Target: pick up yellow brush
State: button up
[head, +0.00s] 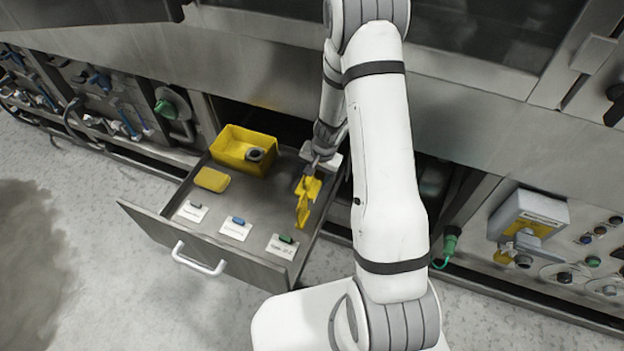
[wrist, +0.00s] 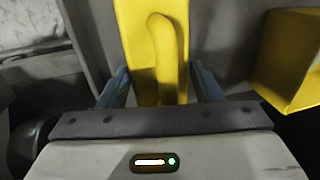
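The yellow brush (head: 304,208) is at the right side of the open drawer in the head view. In the wrist view, the brush (wrist: 150,50) runs up the middle, with a rounded raised handle. My gripper (head: 308,181) is at the brush's far end, pointing down into the drawer. In the wrist view, my gripper's two fingers (wrist: 160,88) stand wide apart, one on each side of the brush. Narrow gaps seem to show between fingers and brush. The fingertips are partly hidden behind my gripper's body.
The open drawer (head: 225,262) also holds a yellow bin (head: 232,158) with a dark ring inside, a yellow sponge (head: 212,179) and several labelled cards with small coloured pieces. The bin shows right in the wrist view (wrist: 290,55). The washer's steel front (head: 240,70) rises behind.

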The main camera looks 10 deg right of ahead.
jog(key=c, duration=0.6)
jog(key=shift+r, duration=0.15)
jog(key=shift+r+p, duration=0.95)
jog(key=shift+p, duration=0.05)
jog(key=shift+b, duration=0.4)
jog(key=shift+t+b, duration=0.3)
jog(key=shift+b, duration=0.85)
jog(key=b, duration=0.3)
jog(key=shift+s+f, duration=0.1)
jog(key=shift+f, duration=0.1)
jog(key=shift+s+t+b, duration=0.1)
jog(key=shift+t+b, duration=0.2)
jog(key=shift+b, duration=0.7)
jog(key=t+b, duration=0.1)
jog(key=b, duration=0.7)
jog(key=shift+s+d+r+t+y, duration=0.1)
jog(key=shift+s+d+t+y, duration=0.05)
jog(key=shift+s+t+y, duration=0.2)
